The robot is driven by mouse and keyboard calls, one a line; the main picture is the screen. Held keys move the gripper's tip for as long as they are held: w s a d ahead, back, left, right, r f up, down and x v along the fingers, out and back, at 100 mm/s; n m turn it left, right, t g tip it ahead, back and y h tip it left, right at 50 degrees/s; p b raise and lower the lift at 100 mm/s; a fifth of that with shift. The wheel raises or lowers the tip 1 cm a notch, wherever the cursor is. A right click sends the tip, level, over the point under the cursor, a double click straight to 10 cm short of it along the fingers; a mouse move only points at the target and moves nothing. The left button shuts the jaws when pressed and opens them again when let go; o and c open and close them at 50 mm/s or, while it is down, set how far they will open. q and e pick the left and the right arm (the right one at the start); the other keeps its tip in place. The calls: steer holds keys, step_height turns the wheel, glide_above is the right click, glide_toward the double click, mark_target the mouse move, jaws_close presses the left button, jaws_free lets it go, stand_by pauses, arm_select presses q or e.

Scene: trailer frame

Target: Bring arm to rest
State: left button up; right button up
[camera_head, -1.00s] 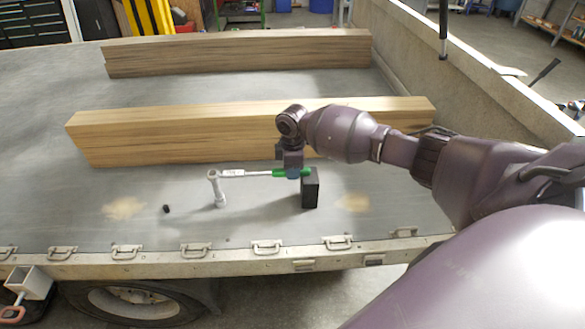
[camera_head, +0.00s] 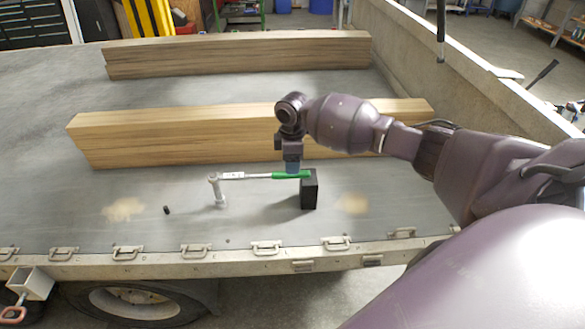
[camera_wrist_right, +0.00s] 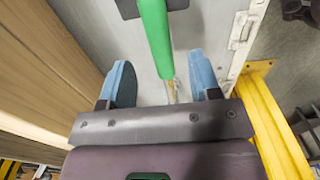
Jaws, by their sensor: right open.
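My right gripper (camera_head: 292,168) hangs pointing down just above the green handle of a ratchet wrench (camera_head: 290,175) on the trailer bed. In the right wrist view its two blue fingers (camera_wrist_right: 165,85) are spread apart, with the green handle (camera_wrist_right: 155,35) passing through the space ahead of and between them, not gripped. The wrench lies level, its green end at a black block (camera_head: 309,190) and its metal head on an upright socket post (camera_head: 217,190). My left gripper is not in view.
A long wooden beam (camera_head: 180,138) lies right behind the wrench and my right wrist. Another beam (camera_head: 240,52) lies farther back. A small black piece (camera_head: 166,210) sits left of the post. The trailer's side wall (camera_head: 480,80) stands at the right.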

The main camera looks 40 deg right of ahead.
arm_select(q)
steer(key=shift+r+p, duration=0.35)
arm_select(e)
step_height(320, 180, up, 7)
steer(key=shift+f, duration=0.1)
